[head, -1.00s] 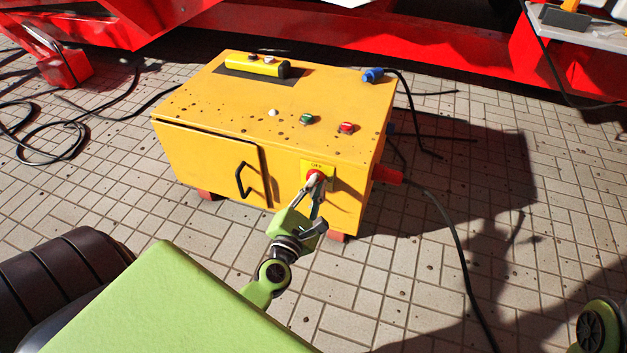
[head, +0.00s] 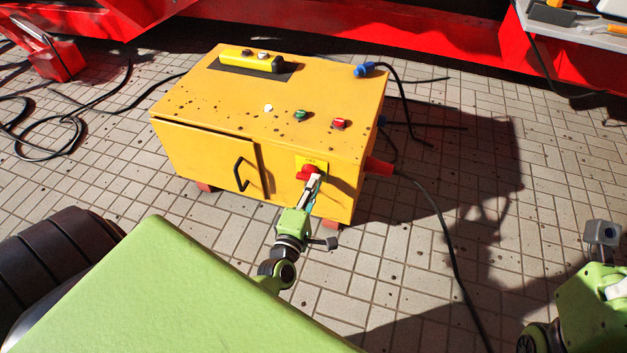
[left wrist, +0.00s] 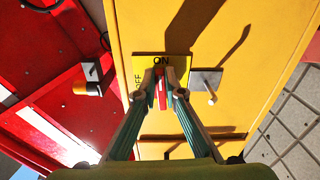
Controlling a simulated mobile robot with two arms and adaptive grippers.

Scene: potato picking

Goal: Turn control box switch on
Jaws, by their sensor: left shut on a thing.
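The yellow control box (head: 200,150) stands on the paving in the middle of the head view. Its red rotary switch (head: 307,173) is low on the front face, on a yellow plate marked ON and OFF. My left gripper (head: 313,180) is shut on the switch handle. In the left wrist view, the fingertips (left wrist: 163,80) clasp the red handle (left wrist: 162,88) from both sides. The handle lines up with the ON mark there; OFF is at the left. My right arm's green wrist part (head: 595,300) shows at the lower right, but its fingers cannot be made out.
A black cable (head: 450,240) runs over the paving at right. Red machinery (head: 440,45) stands behind. Paving right of the box is mostly clear.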

